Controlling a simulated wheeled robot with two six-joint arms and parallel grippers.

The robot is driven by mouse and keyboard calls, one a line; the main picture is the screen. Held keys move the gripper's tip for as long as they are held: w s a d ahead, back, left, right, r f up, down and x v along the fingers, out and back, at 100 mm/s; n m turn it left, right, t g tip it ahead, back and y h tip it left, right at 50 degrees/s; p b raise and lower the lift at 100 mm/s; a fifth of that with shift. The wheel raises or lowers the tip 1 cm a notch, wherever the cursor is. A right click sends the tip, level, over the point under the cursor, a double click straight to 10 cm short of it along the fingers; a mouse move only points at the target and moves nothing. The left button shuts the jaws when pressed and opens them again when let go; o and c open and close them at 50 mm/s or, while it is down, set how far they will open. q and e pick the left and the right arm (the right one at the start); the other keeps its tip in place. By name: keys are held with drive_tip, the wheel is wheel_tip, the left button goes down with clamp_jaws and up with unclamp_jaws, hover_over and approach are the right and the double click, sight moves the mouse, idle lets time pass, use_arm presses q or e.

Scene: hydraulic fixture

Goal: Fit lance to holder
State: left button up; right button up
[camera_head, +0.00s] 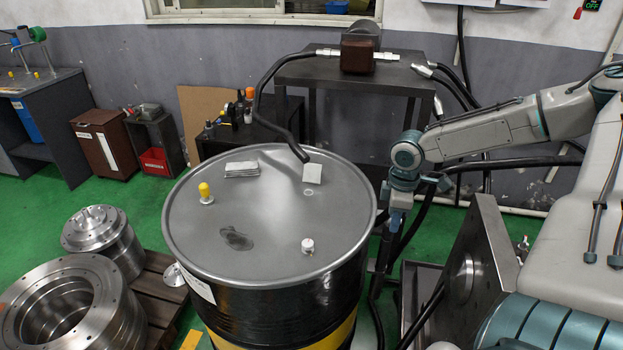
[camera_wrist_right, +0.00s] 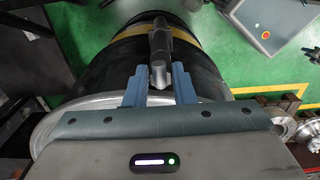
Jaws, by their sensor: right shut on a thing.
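My right gripper (camera_head: 386,245) hangs down beside the right side of the black drum. In the right wrist view its blue fingers (camera_wrist_right: 159,84) are shut on a dark rod-like piece with a bare metal end, which I take for the lance (camera_wrist_right: 160,45). Its dark body runs away from the fingers along the drum's side. In the head view, a dark upright length, possibly the lance (camera_head: 376,312), shows below the gripper, close to the drum; I cannot tell if they touch. I cannot make out the holder for certain. My left gripper is not in view.
The drum (camera_head: 262,225) has a grey lid with a yellow cap (camera_head: 205,192) and a white cap (camera_head: 308,245). A dark table (camera_head: 330,75) stands behind with hoses. A steel plate fixture (camera_head: 478,265) stands to the right.

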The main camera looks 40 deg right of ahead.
drive_tip(key=o, duration=1)
drive_tip(key=shift+o, duration=0.2)
